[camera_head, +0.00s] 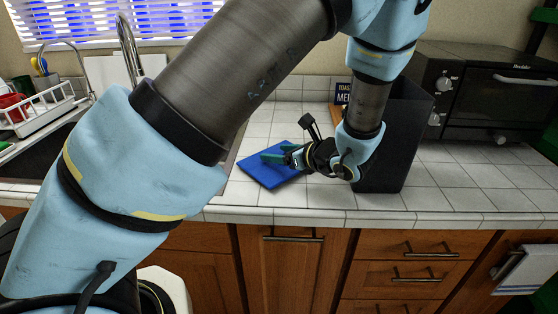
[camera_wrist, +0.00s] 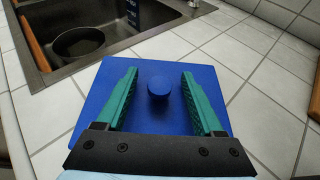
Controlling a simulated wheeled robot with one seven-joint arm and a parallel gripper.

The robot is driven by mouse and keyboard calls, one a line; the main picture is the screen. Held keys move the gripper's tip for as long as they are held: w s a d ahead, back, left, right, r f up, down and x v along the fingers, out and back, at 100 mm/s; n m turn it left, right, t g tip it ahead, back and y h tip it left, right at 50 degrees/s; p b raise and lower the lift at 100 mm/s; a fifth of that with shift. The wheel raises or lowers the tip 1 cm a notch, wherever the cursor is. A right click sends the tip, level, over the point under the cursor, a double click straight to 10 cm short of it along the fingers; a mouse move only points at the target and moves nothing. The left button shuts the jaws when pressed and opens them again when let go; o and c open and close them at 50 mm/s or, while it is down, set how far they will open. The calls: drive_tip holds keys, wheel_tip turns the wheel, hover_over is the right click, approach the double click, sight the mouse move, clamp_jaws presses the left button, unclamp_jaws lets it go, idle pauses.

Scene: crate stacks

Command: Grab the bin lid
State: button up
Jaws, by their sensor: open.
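The bin lid is a flat blue square (camera_head: 268,172) lying on the white tiled counter, left of the tall dark bin (camera_head: 402,140). In the wrist view the blue lid (camera_wrist: 160,122) fills the middle, with a round blue knob (camera_wrist: 158,86) standing at its centre. My gripper (camera_head: 272,154) is low over the lid in the head view. In the wrist view my gripper (camera_wrist: 159,78) has its two green fingers apart, one on each side of the knob, with gaps between them and the knob.
A sink (camera_wrist: 95,35) with a dark round pan lies beyond the lid to the left. A black toaster oven (camera_head: 505,105) stands right of the bin. A dish rack (camera_head: 40,105) is at the far left. Bare tiles lie in front of the lid and bin.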

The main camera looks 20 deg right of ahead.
clamp_jaws()
idle(0.5)
